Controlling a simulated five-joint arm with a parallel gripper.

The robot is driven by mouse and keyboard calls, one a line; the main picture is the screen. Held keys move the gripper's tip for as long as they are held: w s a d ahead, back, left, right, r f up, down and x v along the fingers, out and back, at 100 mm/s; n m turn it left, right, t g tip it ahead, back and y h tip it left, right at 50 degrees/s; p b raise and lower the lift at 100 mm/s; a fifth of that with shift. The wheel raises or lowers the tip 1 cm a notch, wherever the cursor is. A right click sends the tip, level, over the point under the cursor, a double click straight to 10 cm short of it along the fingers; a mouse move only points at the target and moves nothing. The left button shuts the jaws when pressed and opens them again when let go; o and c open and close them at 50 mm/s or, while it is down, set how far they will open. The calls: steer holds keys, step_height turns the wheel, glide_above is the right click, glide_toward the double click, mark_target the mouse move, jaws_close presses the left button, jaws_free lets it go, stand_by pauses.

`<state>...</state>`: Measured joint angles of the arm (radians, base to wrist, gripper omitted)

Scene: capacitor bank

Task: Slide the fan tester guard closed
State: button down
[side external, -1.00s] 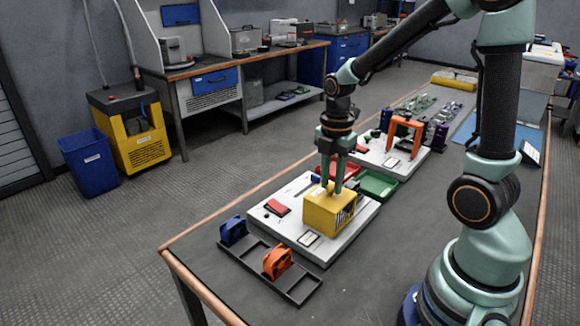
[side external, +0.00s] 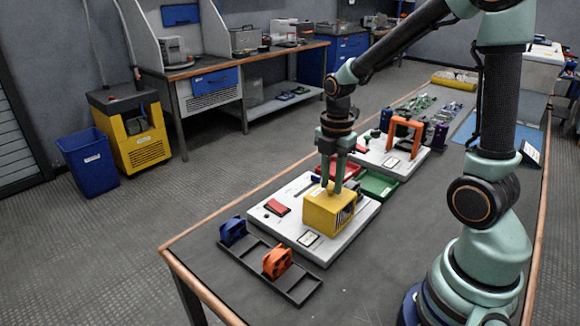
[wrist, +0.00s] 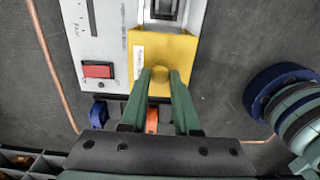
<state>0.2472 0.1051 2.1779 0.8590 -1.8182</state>
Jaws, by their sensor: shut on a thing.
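The yellow guard (side external: 324,212) sits on the white fan tester base (side external: 291,244), near its right side in the side view. My gripper (side external: 336,186) points down onto the guard's top. In the wrist view, the green fingers of my gripper (wrist: 160,75) are shut on the round yellow knob (wrist: 160,74) of the guard (wrist: 180,46). A square dark opening in the tester shows beyond the guard's edge in the wrist view. What lies under the guard is hidden. A red switch (side external: 277,207) and a slot are on the base, also seen in the wrist view.
A dark rack (side external: 301,291) with a blue fan (side external: 232,231) and an orange fan (side external: 277,262) lies in front of the tester. A green bin (side external: 377,185) and a second white station with an orange arch (side external: 404,133) stand behind it.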

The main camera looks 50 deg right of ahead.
steer(key=shift+d, duration=0.15)
stand_by(0.4)
steer(key=shift+w+d, duration=0.1)
steer(key=shift+d, duration=4.85)
steer(key=c, duration=0.8)
jaws_free()
steer(key=shift+c, duration=0.2)
step_height(320, 180, up, 7)
steer(key=shift+a, duration=0.1)
